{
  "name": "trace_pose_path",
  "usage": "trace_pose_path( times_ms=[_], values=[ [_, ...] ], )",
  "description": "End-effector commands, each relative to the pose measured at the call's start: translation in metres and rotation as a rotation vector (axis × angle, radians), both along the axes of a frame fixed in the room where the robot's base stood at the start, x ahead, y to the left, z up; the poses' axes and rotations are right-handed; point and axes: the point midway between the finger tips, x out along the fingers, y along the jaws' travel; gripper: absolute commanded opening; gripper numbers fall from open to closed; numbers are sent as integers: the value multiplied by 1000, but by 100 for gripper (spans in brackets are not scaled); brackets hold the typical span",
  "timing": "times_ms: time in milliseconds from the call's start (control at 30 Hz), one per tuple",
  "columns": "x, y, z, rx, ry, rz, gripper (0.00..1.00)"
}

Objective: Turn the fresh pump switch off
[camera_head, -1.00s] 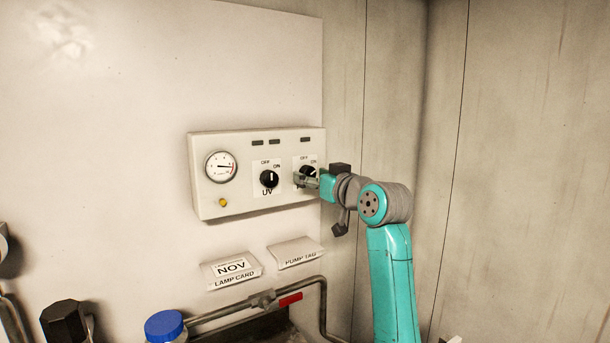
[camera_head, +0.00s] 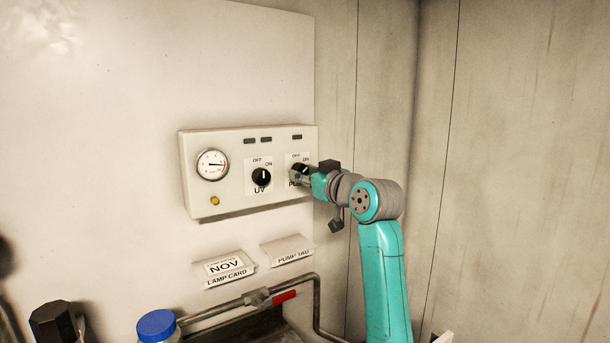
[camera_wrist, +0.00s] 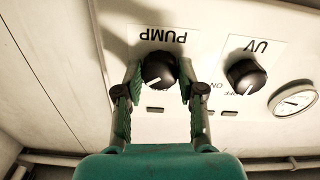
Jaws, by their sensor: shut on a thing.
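The pump switch (camera_wrist: 158,68) is a round black knob on a white plate marked PUMP, seen upside down in the wrist view. My gripper (camera_wrist: 158,85) has one finger on each side of this knob and is shut on it. In the head view, my gripper (camera_head: 301,178) reaches the right end of the control box (camera_head: 228,192) and partly covers the pump switch (camera_head: 303,167) and its label. The pump knob's pale pointer is too small and partly hidden to read surely.
The UV switch (camera_head: 262,177), a similar black knob, is left of the pump switch. A gauge (camera_head: 212,165) and yellow button (camera_head: 215,201) are further left. Two cards, LAMP CARD (camera_head: 224,270) and PUMP TAG (camera_head: 287,250), and a pipe with a red handle (camera_head: 283,296) are below.

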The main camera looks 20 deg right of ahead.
Motion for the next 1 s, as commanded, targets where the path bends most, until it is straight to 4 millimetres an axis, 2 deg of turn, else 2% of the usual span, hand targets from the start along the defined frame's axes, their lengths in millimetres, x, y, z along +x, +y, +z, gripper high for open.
trace_pose_path(
  times_ms=[700, 1000],
  values=[
    [0, -1, 1, -609, -198, 0, 4],
    [0, -1, 1, -792, -257, 0, 4]
  ],
)
